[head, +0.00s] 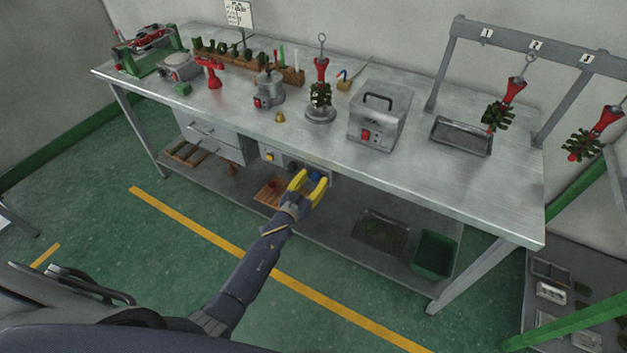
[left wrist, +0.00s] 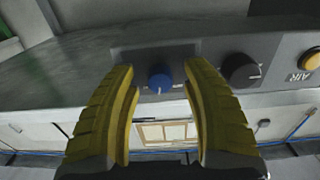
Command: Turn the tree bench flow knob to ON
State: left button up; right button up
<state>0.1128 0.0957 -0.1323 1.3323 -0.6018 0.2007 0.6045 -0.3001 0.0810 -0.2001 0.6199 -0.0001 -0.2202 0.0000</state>
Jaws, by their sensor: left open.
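A control panel (head: 282,163) is mounted under the front edge of the tree bench (head: 235,128). In the left wrist view a blue knob (left wrist: 160,79) with a white mark beside it sits on the panel, and a dark knob (left wrist: 240,70) sits to its right. I cannot read any ON or OFF lettering. My left gripper (head: 312,179) has yellow fingers, spread open and empty. In the left wrist view its fingers (left wrist: 160,66) stand on either side of the blue knob, with gaps visible. My right gripper is not in view.
A yellow button (left wrist: 311,59) is beside an AIR label on the panel. The lower shelf (head: 338,215) holds a wooden pallet, a dark tray (head: 380,232) and a green bin (head: 434,254). A grey box with a red switch (head: 379,115) stands on the bench. The floor in front is clear.

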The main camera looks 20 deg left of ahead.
pick_arm(q)
jog(key=shift+c, duration=0.5)
grip_shut()
jog(key=shift+m, duration=0.3)
jog(key=m, duration=0.2)
jog(key=shift+f+m, duration=0.1)
jog(key=shift+m, duration=2)
jog(key=shift+a+f, duration=0.1)
